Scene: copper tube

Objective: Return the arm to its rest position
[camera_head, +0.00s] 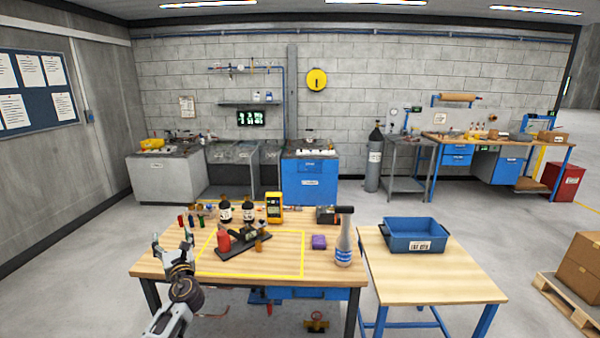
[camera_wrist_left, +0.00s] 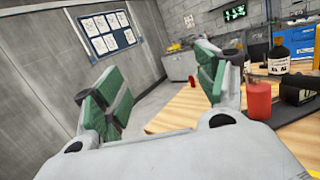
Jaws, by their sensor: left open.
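My left gripper (camera_head: 173,246) is at the left edge of the wooden workbench (camera_head: 285,262) in the head view, with its arm coming up from below. In the left wrist view, its two green-padded fingers (camera_wrist_left: 160,88) stand wide apart with nothing between them. Past the fingers I see floor, wall and the bench edge. My right gripper is not in view.
A blue bin (camera_head: 414,236) sits on the right table (camera_head: 440,283). Floor left of the bench is clear.

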